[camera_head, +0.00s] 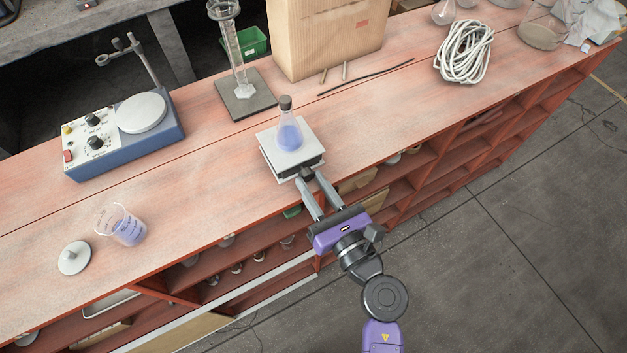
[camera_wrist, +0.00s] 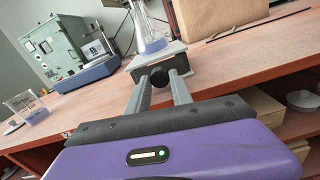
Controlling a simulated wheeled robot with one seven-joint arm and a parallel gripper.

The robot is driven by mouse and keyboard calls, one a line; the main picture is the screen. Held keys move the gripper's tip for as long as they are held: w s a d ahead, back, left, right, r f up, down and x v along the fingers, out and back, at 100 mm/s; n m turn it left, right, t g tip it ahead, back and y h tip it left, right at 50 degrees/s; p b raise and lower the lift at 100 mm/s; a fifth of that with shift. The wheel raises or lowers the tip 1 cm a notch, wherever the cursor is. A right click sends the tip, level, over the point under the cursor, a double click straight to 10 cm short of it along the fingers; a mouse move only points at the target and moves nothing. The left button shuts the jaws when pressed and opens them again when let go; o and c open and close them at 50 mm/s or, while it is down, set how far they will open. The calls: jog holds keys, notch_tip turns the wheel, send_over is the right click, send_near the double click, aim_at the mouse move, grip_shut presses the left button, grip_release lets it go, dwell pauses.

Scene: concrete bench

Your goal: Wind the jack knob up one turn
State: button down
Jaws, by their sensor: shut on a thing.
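The lab jack (camera_head: 291,157) stands near the front edge of the bench, with a light square top plate. A stoppered flask (camera_head: 289,133) with blue liquid stands upright on it. In the wrist view the jack (camera_wrist: 157,62) shows above my gripper, with the flask's lower part (camera_wrist: 150,40) on top. The jack's dark round knob (camera_wrist: 160,77) faces me. My gripper (camera_head: 306,177) reaches in from the front, its two grey fingers shut on the knob. In the wrist view the fingertips (camera_wrist: 159,79) sit on either side of the knob.
A beaker (camera_head: 127,229) of blue liquid and a round lid (camera_head: 74,257) stand at the left front. A hotplate stirrer (camera_head: 125,133) is farther back left. A cylinder on a stand (camera_head: 243,90), a cardboard box (camera_head: 325,35) and coiled cable (camera_head: 464,52) are behind and right.

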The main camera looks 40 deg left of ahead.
jog(key=shift+m+p, duration=0.35)
jog(key=shift+m, duration=0.55)
jog(key=c, duration=1.1)
grip_release()
jog(key=shift+b+v, duration=0.5)
jog(key=shift+v, duration=3.45)
